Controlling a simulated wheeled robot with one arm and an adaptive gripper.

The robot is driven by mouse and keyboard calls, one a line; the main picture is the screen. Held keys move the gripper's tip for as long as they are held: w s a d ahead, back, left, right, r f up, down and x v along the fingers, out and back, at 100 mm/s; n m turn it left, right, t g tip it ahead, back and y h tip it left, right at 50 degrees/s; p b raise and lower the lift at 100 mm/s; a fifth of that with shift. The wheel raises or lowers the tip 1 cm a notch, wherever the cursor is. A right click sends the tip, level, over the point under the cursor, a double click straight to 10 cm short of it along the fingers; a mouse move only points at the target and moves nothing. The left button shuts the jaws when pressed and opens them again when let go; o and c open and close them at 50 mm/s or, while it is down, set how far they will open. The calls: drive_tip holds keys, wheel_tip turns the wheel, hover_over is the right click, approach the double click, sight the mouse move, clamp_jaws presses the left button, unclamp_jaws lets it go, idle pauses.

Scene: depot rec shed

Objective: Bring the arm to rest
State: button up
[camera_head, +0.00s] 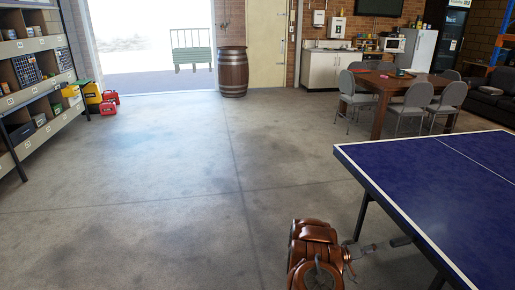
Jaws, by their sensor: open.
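My copper-coloured arm (316,250) shows at the bottom of the head view, right of centre. My gripper (378,247) is at its right side, with dark fingers pointing right toward the table tennis table. It is open and I see nothing held in it. The fingers are small here, and the lower part of the arm is cut off by the picture's bottom edge.
A blue table tennis table (440,185) stands close on the right, its near edge by my gripper. Shelves (40,75) line the left wall. A barrel (233,72) stands by the open doorway. A wooden table (377,90) with chairs is behind.

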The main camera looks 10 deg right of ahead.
drive_tip(key=w+a+r+n+t+y, duration=0.1)
drive_tip(key=w+a+r+t+y, duration=0.35)
drive_tip(key=w+a, duration=0.5)
drive_tip(key=w+a+r+n+t+y, duration=0.1)
drive_tip(key=w+a+r+t+y, duration=0.35)
drive_tip(key=w+a, duration=0.5)
drive_tip(key=s+a+r+n+t+y, duration=0.1)
drive_tip(key=s+a+r+n+y, duration=0.1)
drive_tip(key=a+r+y, duration=0.65)
drive_tip(key=s+a+r+n+y, duration=0.15)
drive_tip(key=a+r, duration=0.35)
drive_tip(key=a, duration=0.8)
drive_tip(key=s+a+r+n+g+y, duration=0.1)
drive_tip(key=s+a+r+g, duration=0.15)
drive_tip(key=s, duration=0.55)
drive_tip(key=s+a+r+n+g+y+p, duration=0.1)
drive_tip(key=s+a, duration=0.2)
drive_tip(key=s, duration=0.4)
drive_tip(key=s+a+r+n+g, duration=0.1)
drive_tip(key=s+a+r+g, duration=0.15)
drive_tip(key=s, duration=0.55)
drive_tip(key=s+d+m+g+h, duration=0.1)
drive_tip(key=s+d+g, duration=0.1)
drive_tip(key=s, duration=1.3)
drive_tip(key=s+d+g+h, duration=0.2)
drive_tip(key=s+d, duration=0.3)
drive_tip(key=s, duration=1)
drive_tip(key=shift+s+d+m+g+p, duration=0.2)
drive_tip(key=shift+m+g+p, duration=0.15)
drive_tip(key=shift+g, duration=0.25)
